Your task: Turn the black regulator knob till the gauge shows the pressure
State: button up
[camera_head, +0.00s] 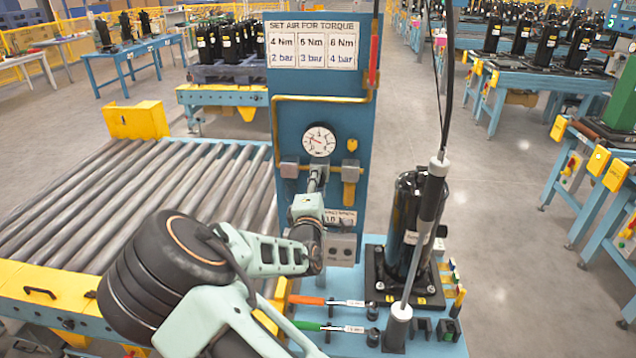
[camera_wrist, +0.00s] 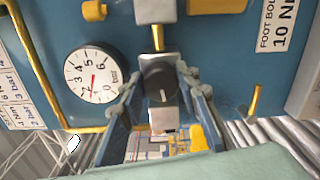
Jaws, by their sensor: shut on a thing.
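The black regulator knob (camera_wrist: 159,80) sits between the two fingers of my gripper (camera_wrist: 160,84) in the wrist view, which is shut on it. A pale line marks the knob's face. In the head view my gripper (camera_head: 314,188) reaches the blue panel below the gauge and hides the knob. The round white gauge (camera_head: 319,139) is above my gripper there. It also shows in the wrist view (camera_wrist: 97,73), turned, left of the knob. Its red needle shows, but I cannot read the exact value.
Yellow pipe (camera_head: 275,125) runs beside the gauge. A black compressor (camera_head: 407,225) stands right of my arm, with a hanging tool (camera_head: 428,205). A roller conveyor (camera_head: 130,190) lies left.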

jog(key=shift+r+n+b, duration=0.1)
jog(key=shift+n+b, duration=0.25)
jog(key=shift+n, duration=2.95)
jog(key=o, duration=1.2)
jog(key=shift+c, duration=0.2)
jog(key=shift+s, duration=0.1)
jog(key=s, duration=1.1)
jog(key=shift+s+a, duration=0.25)
jog(key=shift+s, duration=0.15)
